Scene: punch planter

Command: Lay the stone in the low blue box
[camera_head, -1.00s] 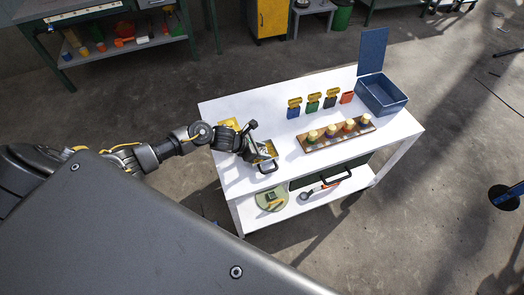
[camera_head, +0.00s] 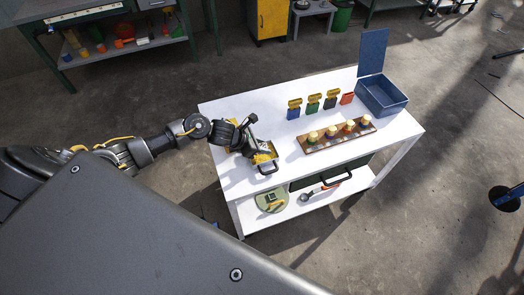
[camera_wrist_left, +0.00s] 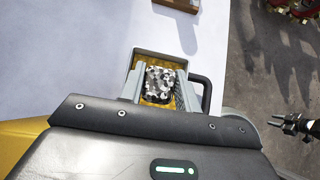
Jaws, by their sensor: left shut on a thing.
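In the wrist view, a speckled black, white and grey stone (camera_wrist_left: 160,82) sits between the two grey fingers of my left gripper (camera_wrist_left: 158,92). The gripper is shut on it, over a yellow tray (camera_wrist_left: 150,53) with a dark handle. I cannot tell whether the stone still touches the tray. In the head view, my left gripper (camera_head: 256,148) is at the yellow tray on the table's left part, and the stone is hard to make out. The low blue box (camera_head: 388,109) is at the table's far right, open, with its blue lid (camera_head: 373,52) upright behind it.
On the white table (camera_head: 225,180), a brown rack (camera_head: 318,147) with several yellow-topped pegs and a row of coloured blocks (camera_head: 313,102) lie between gripper and blue box. A jaw-like dark part (camera_wrist_left: 292,125), perhaps my right gripper, shows at the wrist view's right edge.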

